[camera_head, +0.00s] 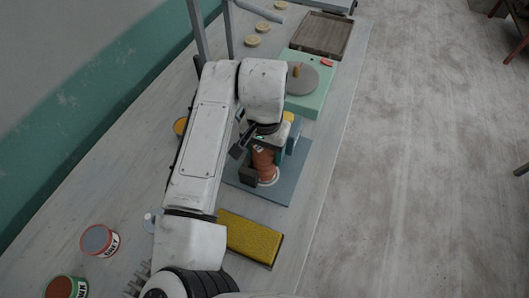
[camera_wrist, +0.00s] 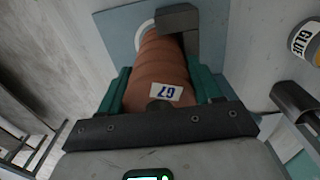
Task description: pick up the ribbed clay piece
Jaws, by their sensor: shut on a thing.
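The ribbed clay piece (camera_wrist: 155,75) is a reddish-brown ringed cylinder with a white label reading "67" or "G7". My gripper (camera_wrist: 162,92) is shut on it, with a green-lined finger on each side. In the head view the clay piece (camera_head: 264,160) shows beneath my wrist, partly hidden by my arm, above a blue-grey mat (camera_head: 283,188). A pale round rim shows at its far end, and a dark block (camera_head: 248,176) is beside it. I cannot tell whether the piece is clear of the mat.
A yellow sponge-like pad (camera_head: 250,238) lies nearer me. Two labelled cans, one red (camera_head: 100,241) and one green (camera_head: 66,287), stand at left. A green stand with a grey disc (camera_head: 312,77) and a wooden tray (camera_head: 322,34) lie beyond. A glue can (camera_wrist: 306,42) is at right in the wrist view.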

